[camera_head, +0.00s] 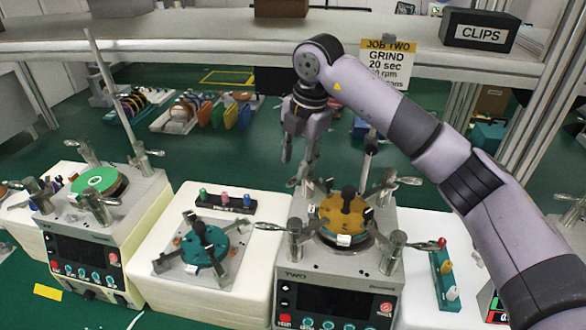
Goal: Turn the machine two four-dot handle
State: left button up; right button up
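Machine two (340,266), a grey unit labelled TWO, stands right of centre with an orange-yellow disc (345,217) on top. Posts with lever handles surround the disc. One lever (270,227) points left from the front-left post. Another lever (425,245) points right from the front-right post (394,252), and a third (409,181) is at the back right. The dots marking the handles are too small to read. My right gripper (293,172) hangs above the machine's back-left corner, fingers down, apart and empty. My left gripper is out of view.
Another machine (88,250) with a green disc stands at the left. Between them, a white block (176,300) bears a teal fixture (204,245) and a small peg rack (226,201). A green peg strip (442,278) lies right of machine two. A shelf (215,38) spans the back.

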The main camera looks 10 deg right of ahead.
aim_at(292, 180)
jog(key=shift+w+a+f+p, duration=0.1)
jog(key=shift+f+p, duration=0.1)
jog(key=shift+f, duration=0.65)
jog(key=shift+w+a+f+p, duration=0.1)
jog(key=shift+w+f+p, duration=0.05)
jog(key=shift+f, duration=0.65)
jog(key=shift+w+a+f+p, duration=0.1)
jog(key=shift+f+p, duration=0.1)
jog(key=shift+f, duration=0.65)
jog(key=shift+c, duration=0.6)
grip_shut()
